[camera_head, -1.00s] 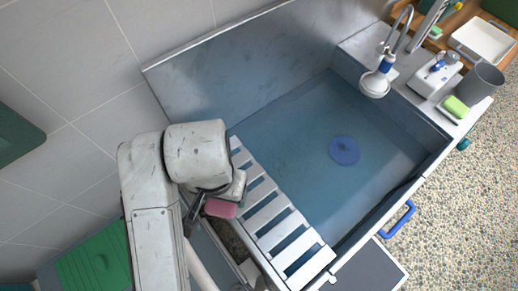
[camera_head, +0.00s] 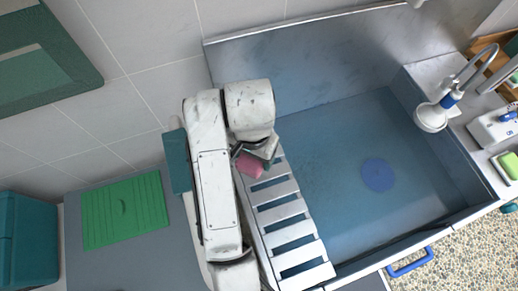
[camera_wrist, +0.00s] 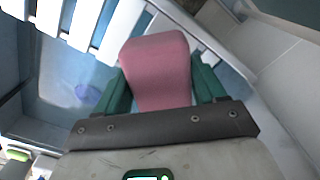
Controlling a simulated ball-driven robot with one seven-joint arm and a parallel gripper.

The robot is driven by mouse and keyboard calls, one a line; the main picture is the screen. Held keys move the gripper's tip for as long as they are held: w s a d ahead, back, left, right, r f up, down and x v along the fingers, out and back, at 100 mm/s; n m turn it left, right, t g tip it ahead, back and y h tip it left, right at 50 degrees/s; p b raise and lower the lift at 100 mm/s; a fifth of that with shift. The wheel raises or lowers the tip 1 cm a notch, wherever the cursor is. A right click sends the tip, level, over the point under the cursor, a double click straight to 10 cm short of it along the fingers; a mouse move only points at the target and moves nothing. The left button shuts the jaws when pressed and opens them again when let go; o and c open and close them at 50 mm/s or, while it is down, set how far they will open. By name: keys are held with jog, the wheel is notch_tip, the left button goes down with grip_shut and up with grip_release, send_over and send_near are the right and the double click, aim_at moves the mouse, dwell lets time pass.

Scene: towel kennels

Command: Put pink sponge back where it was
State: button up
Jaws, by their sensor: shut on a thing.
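The pink sponge (camera_head: 250,166) is held in my gripper (camera_head: 246,156) over the white slatted rack at the left end of the blue basin. In the wrist view the sponge (camera_wrist: 156,66) stands between the two green fingers of my gripper (camera_wrist: 160,88), which are shut on its sides. The sponge's lower end is hidden behind the dark gripper bar. In the head view my arm hides part of the area left of the rack.
The white slatted rack (camera_head: 284,215) lies across the basin (camera_head: 340,150). A shower head (camera_head: 431,117) hangs at the right, with a green-and-white sponge (camera_head: 508,166) on the right ledge. A green ridged mat (camera_head: 125,210) lies on the grey counter at left. A wall rises behind.

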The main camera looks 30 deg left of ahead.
jog(key=shift+w+a+f+b, duration=0.1)
jog(key=shift+w+f+b, duration=0.45)
jog(key=shift+f, duration=0.25)
jog(key=shift+w+a+f+b, duration=0.1)
jog(key=shift+w+f+b, duration=0.25)
jog(key=shift+w+f, duration=0.35)
jog(key=w+f, duration=0.1)
jog(key=f, duration=0.1)
jog(key=w+a+f+p, duration=0.1)
jog(key=w, duration=0.1)
jog(key=shift+f, duration=0.4)
jog(key=shift+a+f+p, duration=0.1)
jog(key=shift+f+p, duration=0.3)
jog(key=shift+f, duration=1.05)
jog(key=shift+f, duration=0.15)
jog(key=o, duration=1)
